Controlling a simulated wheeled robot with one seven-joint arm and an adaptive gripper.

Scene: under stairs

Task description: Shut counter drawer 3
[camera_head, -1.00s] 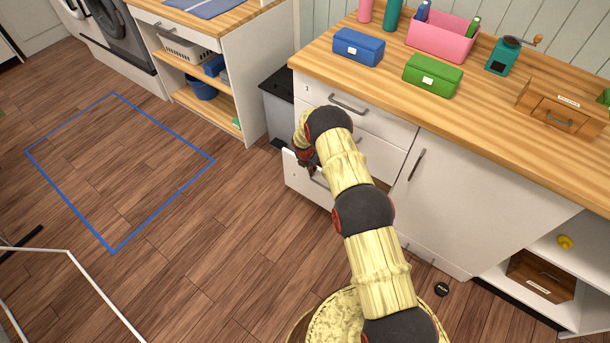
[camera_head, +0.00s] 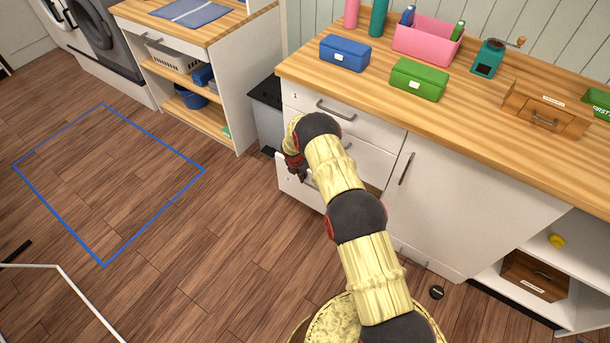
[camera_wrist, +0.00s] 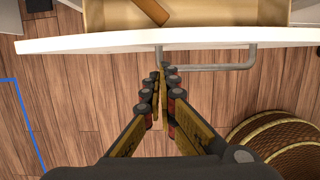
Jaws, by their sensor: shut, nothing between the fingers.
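Counter drawer 3 is the low drawer of the white counter, and its white front (camera_head: 287,185) stands out from the cabinet, so it is partly open. In the wrist view its front edge (camera_wrist: 95,42) runs across the top, with a grey bar handle (camera_wrist: 215,67) on the outer side. A brown wooden piece (camera_wrist: 152,10) lies inside the drawer. My gripper (camera_wrist: 164,72) is shut and empty, outside the drawer front near the handle's left end; contact is unclear. In the head view my gripper (camera_head: 298,172) is at the drawer front, which my arm partly hides.
The upper drawer (camera_head: 330,108) is closed. A dark-topped bin (camera_head: 268,115) stands left of the counter. A blue box (camera_head: 345,52) and a green box (camera_head: 418,80) sit on the worktop. A round wicker object (camera_wrist: 275,135) shows at right. The floor (camera_head: 190,240) at left is mostly clear.

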